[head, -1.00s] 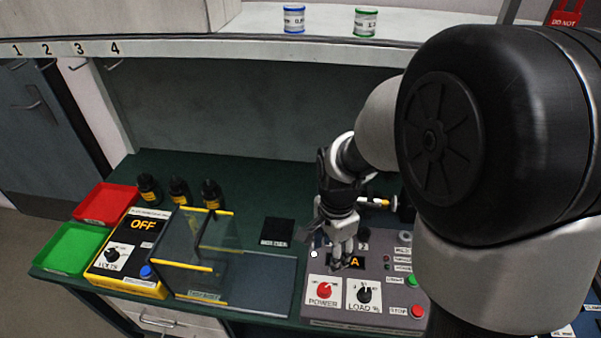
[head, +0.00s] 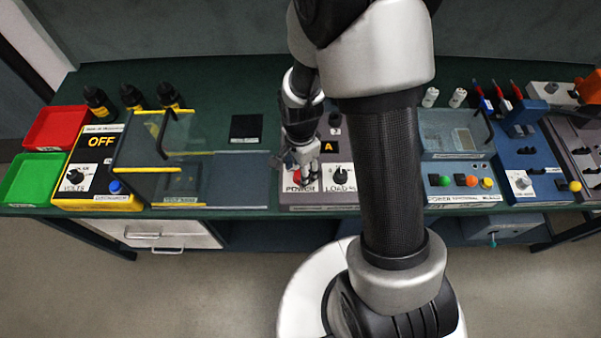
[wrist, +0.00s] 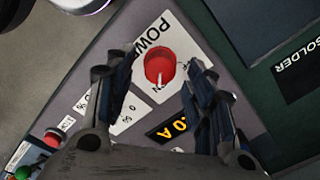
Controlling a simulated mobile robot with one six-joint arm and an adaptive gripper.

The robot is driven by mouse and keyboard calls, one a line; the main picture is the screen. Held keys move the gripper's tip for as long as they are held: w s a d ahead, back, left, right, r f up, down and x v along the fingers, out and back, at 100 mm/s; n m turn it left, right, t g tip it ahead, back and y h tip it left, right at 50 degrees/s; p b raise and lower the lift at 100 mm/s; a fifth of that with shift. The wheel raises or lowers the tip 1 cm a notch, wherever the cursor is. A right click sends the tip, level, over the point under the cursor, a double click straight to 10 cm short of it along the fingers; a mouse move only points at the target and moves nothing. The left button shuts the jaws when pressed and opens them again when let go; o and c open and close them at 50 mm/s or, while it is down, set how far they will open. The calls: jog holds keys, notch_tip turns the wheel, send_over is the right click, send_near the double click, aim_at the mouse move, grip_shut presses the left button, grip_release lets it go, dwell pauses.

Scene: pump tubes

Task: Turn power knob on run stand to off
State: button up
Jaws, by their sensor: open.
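The run stand is a grey panel (wrist: 92,72) with a red power knob (wrist: 160,66) on a white POWER label. In the wrist view the knob lies between and just beyond the fingertips of my open gripper (wrist: 162,75); I cannot tell whether they touch it. In the head view my gripper (head: 304,172) is low over the panel, beside the knob (head: 296,176), which is partly hidden. The knob's pale pointer mark points towards the lower end of the label in the wrist view, near lettering that seems to read ON. A display (wrist: 172,128) shows 0 A.
The black LOAD knob (head: 341,177) is right of the power knob. A clear guard box (head: 150,155) with yellow edges and a meter reading OFF (head: 100,145) stand to the left. A blue-grey unit with coloured buttons (head: 460,182) is to the right, past my arm.

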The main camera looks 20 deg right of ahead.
jog(key=shift+f, duration=0.7)
jog(key=shift+c, duration=0.5)
jog(key=c, duration=1)
